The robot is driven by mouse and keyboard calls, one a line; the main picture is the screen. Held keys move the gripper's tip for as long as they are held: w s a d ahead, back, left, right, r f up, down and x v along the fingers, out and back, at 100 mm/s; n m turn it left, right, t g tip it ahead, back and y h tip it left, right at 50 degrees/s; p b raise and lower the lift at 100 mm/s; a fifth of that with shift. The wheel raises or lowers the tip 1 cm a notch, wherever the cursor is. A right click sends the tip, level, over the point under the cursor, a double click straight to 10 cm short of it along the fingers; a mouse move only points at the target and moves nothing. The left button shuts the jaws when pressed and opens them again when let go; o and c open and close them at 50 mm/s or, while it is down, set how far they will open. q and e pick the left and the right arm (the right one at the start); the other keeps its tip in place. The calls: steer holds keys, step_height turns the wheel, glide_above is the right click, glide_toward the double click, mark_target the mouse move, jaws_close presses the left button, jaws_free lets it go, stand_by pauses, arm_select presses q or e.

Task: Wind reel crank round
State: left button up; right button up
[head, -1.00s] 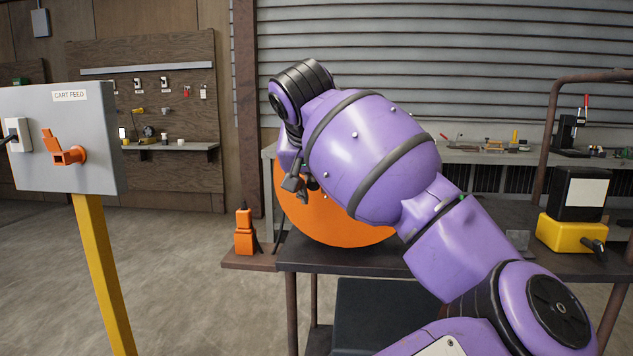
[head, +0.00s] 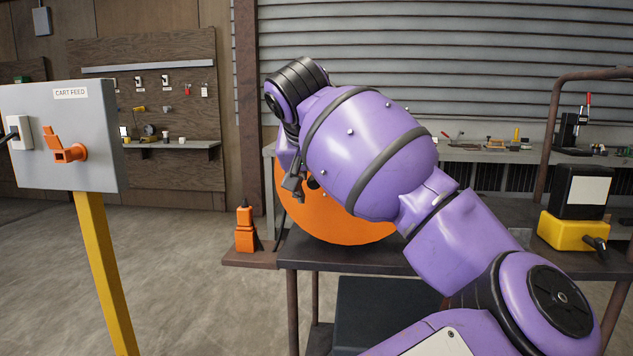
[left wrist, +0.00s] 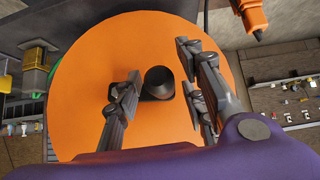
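The orange reel (head: 345,225) stands on the dark cart in the head view, largely covered by my purple left arm. In the left wrist view its round orange face (left wrist: 80,75) fills the middle. The dark crank handle (left wrist: 160,80) sticks out from that face, near its middle. My left gripper (left wrist: 158,72) is open, one finger on each side of the handle. Gaps show, the wider one on the right; I see no clear grip. In the head view the left gripper (head: 293,184) shows only partly, in front of the reel. My right gripper is not in view.
The cart feed panel (head: 65,135) with an orange switch stands on a yellow post at left. An orange device (head: 245,232) sits at the cart's left edge. A yellow-and-black unit (head: 575,230) stands at right. A workbench with tools lies behind. Floor at left is clear.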

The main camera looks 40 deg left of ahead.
arm_select(q)
steer(key=shift+r, duration=0.1)
steer(key=v, duration=1.2)
steer(key=shift+o, duration=0.3)
